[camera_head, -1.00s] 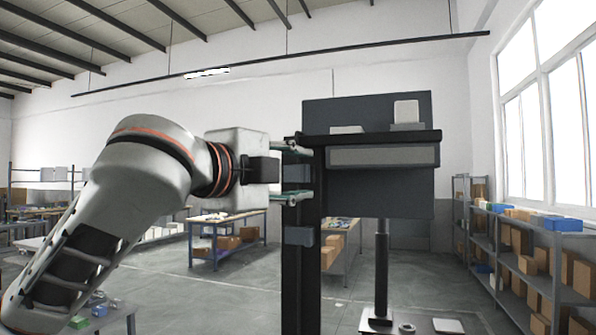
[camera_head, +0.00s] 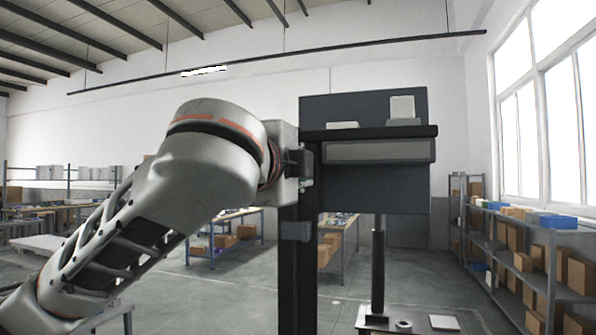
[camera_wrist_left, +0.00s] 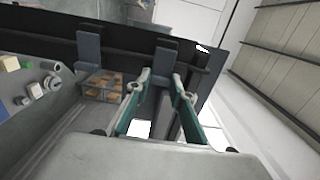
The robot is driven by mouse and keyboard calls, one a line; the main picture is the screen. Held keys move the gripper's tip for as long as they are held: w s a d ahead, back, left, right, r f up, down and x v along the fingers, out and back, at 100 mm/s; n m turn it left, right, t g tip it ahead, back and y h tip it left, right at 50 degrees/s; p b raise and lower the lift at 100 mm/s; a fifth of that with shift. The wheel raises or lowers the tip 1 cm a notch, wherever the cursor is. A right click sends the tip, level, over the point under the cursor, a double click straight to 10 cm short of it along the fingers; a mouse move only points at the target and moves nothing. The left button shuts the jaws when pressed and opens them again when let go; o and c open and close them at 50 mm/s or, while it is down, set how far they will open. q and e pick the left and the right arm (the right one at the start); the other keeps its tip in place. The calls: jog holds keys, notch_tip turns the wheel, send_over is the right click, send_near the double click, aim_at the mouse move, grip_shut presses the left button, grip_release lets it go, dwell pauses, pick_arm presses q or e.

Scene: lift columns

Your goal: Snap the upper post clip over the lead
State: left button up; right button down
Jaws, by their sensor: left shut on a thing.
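The dark upright post (camera_head: 290,275) stands in the middle of the head view. It runs across the top of the wrist view (camera_wrist_left: 125,42). The upper post clip (camera_wrist_left: 164,52) is a grey block on the post, between the fingertips of my left gripper (camera_wrist_left: 162,82). The gripper's green-lined fingers are shut on it, one on each side. In the head view my own wrist hides the upper clip and most of the fingers. A lower clip (camera_head: 296,231) sits further down the post, and also shows in the wrist view (camera_wrist_left: 90,44). I cannot make out the lead.
A shelf (camera_head: 370,132) with pale blocks and a dark back panel (camera_head: 375,200) adjoin the post. A lift column (camera_head: 378,265) rises from a bench at lower right. Racks with boxes (camera_head: 530,265) line the right wall. My right gripper is not in view.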

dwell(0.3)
pick_arm(q)
jog(key=o, duration=1.1)
jog(key=v, duration=1.2)
jog(key=shift+d, duration=0.1)
